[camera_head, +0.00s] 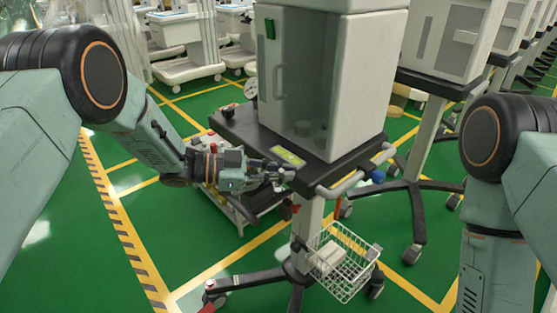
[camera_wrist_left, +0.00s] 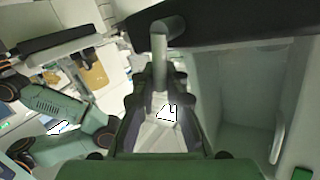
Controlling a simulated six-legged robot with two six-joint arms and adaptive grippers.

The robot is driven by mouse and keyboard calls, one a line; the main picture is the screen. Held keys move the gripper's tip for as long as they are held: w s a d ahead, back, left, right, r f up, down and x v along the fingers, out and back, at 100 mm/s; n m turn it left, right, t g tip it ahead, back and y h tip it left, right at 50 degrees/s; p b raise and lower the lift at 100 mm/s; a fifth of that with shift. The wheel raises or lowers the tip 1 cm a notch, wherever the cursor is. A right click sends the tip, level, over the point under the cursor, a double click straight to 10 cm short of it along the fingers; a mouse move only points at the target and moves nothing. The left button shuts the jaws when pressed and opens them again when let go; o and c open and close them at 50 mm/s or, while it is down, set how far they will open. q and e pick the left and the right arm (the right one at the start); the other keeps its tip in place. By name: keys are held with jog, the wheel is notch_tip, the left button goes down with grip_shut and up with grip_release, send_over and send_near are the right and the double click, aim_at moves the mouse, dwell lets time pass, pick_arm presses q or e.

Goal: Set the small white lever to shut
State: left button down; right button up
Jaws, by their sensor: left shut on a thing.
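My left gripper (camera_head: 282,175) is at the near left corner of the cart's black shelf, beside a green label. In the left wrist view its dark fingers (camera_wrist_left: 160,115) are on both sides of a pale grey, lever-like bar (camera_wrist_left: 161,55) and are shut on it. The bar bends at its upper end in that view, in front of the dark shelf. I cannot tell for sure that it is the small white lever; the gripper hides this spot in the head view. My right arm shows at the right edge of the head view, but its gripper is out of view.
A white cabinet (camera_head: 355,75) with a clear door stands on the black shelf (camera_head: 238,128). A pale push handle (camera_head: 357,178) sticks out to the right of my gripper. A wire basket (camera_head: 345,285) hangs below. More carts stand behind; green floor is free at the left.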

pick_arm(q)
jog(key=shift+s, duration=0.1)
dwell(0.3)
jog(key=c, duration=1.4)
grip_release()
jog(key=v, duration=1.2)
jog(key=shift+r, duration=0.15)
jog(key=shift+c, duration=0.2)
